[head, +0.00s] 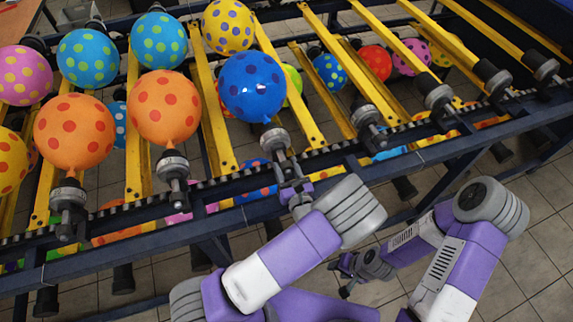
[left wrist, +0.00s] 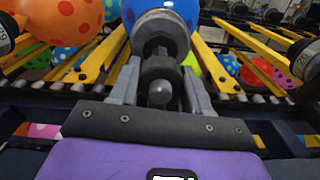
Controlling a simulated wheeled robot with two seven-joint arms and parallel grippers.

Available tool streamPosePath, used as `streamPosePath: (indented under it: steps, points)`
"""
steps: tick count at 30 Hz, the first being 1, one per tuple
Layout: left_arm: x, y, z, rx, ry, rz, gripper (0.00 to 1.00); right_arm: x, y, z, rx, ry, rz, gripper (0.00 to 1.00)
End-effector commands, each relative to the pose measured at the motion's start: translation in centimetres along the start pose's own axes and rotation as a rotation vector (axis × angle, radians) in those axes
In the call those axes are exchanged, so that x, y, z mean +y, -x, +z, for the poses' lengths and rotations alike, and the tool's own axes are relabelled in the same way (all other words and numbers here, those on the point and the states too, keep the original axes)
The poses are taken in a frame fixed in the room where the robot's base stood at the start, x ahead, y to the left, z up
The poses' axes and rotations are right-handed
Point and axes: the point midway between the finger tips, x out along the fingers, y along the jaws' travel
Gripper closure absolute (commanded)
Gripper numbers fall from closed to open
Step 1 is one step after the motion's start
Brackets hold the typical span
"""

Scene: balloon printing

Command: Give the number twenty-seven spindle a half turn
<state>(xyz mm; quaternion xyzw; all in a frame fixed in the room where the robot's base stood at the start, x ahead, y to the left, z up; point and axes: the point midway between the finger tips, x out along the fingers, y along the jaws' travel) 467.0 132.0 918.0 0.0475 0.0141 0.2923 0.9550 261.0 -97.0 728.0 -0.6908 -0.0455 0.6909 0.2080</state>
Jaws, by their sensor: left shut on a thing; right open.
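A grey spindle (head: 275,142) with a dark blue balloon (head: 252,86) on it stands at the rack's front rail; I cannot read its number. The spindle also shows in the left wrist view (left wrist: 161,28), with its dark lower shaft (left wrist: 161,72) between my fingers. My left gripper (head: 284,183) is shut on this spindle from the front, one finger on each side. It shows in the left wrist view (left wrist: 161,88). My right gripper (head: 345,274) is open and empty, low in front of the rack, over the floor.
Neighbouring spindles (head: 173,168) and (head: 68,198) carry orange spotted balloons to the left. Bare spindles (head: 369,122) and (head: 438,98) stand to the right. Yellow bars (head: 213,110) run back between them. The rack's dark front rail (head: 330,165) crosses the view. Tiled floor (head: 545,225) is open at right.

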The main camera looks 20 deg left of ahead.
Motion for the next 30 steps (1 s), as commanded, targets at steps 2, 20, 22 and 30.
streamPosePath:
  steps: [2, 20, 22, 30]
  points:
    - [0.0, 0.0, 0.3, 0.002, -0.075, -0.001, 0.83, -0.4, 1.1, 0.0, 0.000, 0.000, 0.000, 0.57]
    - [0.2, 0.1, 0.2, 0.003, -0.645, -0.001, 0.83, -2.0, 5.3, 0.2, 0.000, 0.000, 0.000, 0.57]
    - [0.2, 0.1, 0.2, 0.003, -0.711, -0.002, 0.83, -2.2, 5.8, 0.2, 0.000, 0.000, 0.000, 0.57]
    - [0.2, 0.1, 0.1, 0.004, -0.957, -0.002, 0.84, -2.6, 7.1, 0.3, 0.000, 0.000, 0.000, 0.57]
